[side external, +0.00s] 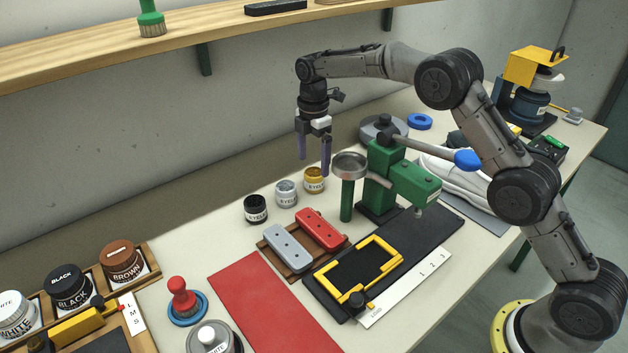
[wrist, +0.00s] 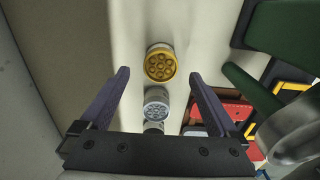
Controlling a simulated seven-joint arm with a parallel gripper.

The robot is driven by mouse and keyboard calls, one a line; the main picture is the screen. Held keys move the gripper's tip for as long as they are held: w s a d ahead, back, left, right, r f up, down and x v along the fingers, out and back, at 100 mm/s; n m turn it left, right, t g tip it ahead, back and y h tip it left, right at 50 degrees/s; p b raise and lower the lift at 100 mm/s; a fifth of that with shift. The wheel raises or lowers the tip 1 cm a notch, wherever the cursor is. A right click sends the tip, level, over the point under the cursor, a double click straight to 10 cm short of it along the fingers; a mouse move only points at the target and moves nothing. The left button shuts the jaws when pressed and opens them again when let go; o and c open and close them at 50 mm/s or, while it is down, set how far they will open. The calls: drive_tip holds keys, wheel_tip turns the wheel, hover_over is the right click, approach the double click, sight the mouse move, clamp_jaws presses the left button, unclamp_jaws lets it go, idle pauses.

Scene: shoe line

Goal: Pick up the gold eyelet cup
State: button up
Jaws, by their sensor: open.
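The gold eyelet cup (side external: 314,181) stands upright on the table, at the right end of a short row of cups. In the wrist view the gold cup (wrist: 160,64) shows from above, with round eyelets inside. My gripper (side external: 314,168) is open and empty, with its purple fingers pointing down above the cup. In the wrist view the gripper (wrist: 162,75) has its fingers spread wide, with the gold cup just beyond the line between the tips. A silver cup (side external: 286,193) and a black cup (side external: 255,209) stand to the left of the gold one.
A green press (side external: 400,175) with a round metal dish (side external: 349,166) on a green post stands close right of the gold cup. A wooden tray with a grey block (side external: 287,248) and a red block (side external: 321,230) lies in front. A wooden shelf (side external: 220,32) hangs on the wall above.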

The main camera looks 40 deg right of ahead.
sight(314, 172)
wheel_tip(314, 172, down, 5)
drive_tip(key=shift+r, duration=0.2)
clamp_jaws()
idle(0.5)
drive_tip(key=shift+r, duration=0.1)
